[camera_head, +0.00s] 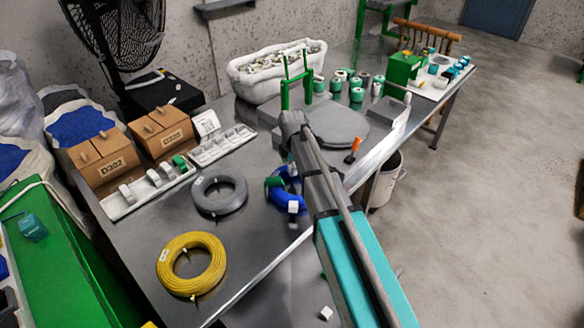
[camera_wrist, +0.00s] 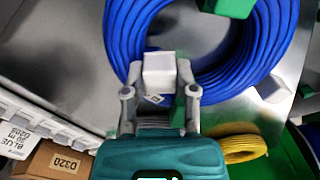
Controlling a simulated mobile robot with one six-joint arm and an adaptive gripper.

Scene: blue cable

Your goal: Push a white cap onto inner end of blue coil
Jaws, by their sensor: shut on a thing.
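The blue coil (camera_wrist: 268,45) fills the top of the wrist view; part of it shows in the head view (camera_head: 288,197), partly hidden by my arm. My gripper (camera_wrist: 160,92) is shut on a white cap (camera_wrist: 159,72), held between its two fingertips. In the picture the cap overlaps the coil's near-left stretch, by the inner edge. The inner end is not clearly visible, and I cannot tell whether the cap touches it. A green clip (camera_wrist: 234,7) sits on the coil. Another white piece (camera_wrist: 272,90) is at the coil's outer edge.
A grey coil (camera_head: 219,194) and a yellow coil (camera_head: 191,264) lie on the metal table to the left. A white tray (camera_head: 122,207) and cardboard boxes (camera_head: 162,131) stand behind them. A grey round plate (camera_head: 338,124) and an orange-handled tool (camera_head: 354,149) are further back.

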